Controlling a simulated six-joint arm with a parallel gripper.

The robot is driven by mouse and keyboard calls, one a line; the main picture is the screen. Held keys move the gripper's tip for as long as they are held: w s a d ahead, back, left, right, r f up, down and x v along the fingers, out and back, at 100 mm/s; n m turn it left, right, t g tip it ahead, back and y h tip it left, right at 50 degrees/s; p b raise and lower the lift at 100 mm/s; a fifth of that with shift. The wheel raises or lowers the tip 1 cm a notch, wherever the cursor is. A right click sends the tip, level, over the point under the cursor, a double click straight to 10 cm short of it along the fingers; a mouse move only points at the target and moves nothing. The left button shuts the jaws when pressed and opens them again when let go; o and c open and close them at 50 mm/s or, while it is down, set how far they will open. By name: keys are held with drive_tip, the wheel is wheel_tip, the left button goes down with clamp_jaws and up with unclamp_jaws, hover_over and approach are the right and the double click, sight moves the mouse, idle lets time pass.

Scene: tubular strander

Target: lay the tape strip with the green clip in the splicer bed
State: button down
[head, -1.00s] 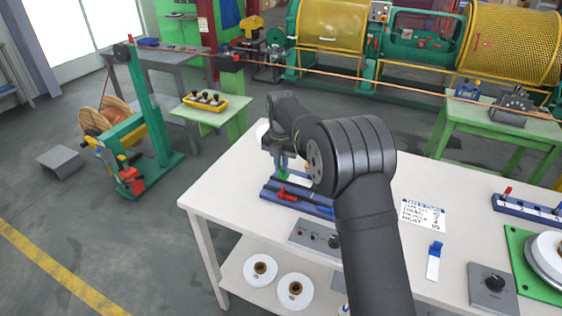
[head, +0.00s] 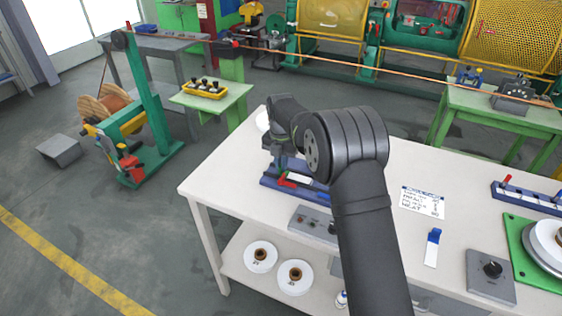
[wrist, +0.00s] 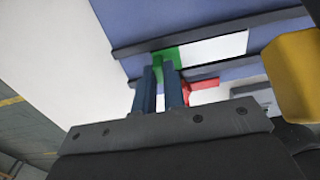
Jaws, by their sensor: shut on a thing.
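In the wrist view the strip lines up between the two dark rails of the blue splicer bed (wrist: 190,18). I cannot tell whether it touches the bed. In the head view the strip (head: 299,178) shows at the splicer, and my wrist hides part of the bed.
A red lever (wrist: 203,84) is beside the near rail, and a yellow block (wrist: 296,75) is at the right of the wrist view. Another strip with a blue clip (head: 432,248) lies on the bench (head: 390,260), right of my arm. A printed card (head: 422,201) lies behind it.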

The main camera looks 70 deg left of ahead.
drive_tip(key=c, duration=1.4)
unclamp_jaws()
drive_tip(key=shift+c, duration=0.2)
wheel_tip(320, 180, up, 17)
drive_tip(key=shift+r, duration=0.2)
drive_tip(key=shift+f, duration=0.15)
wheel_tip(320, 180, down, 17)
drive_tip(key=shift+f, duration=0.1)
drive_tip(key=shift+r, duration=0.2)
drive_tip(key=shift+r, duration=0.1)
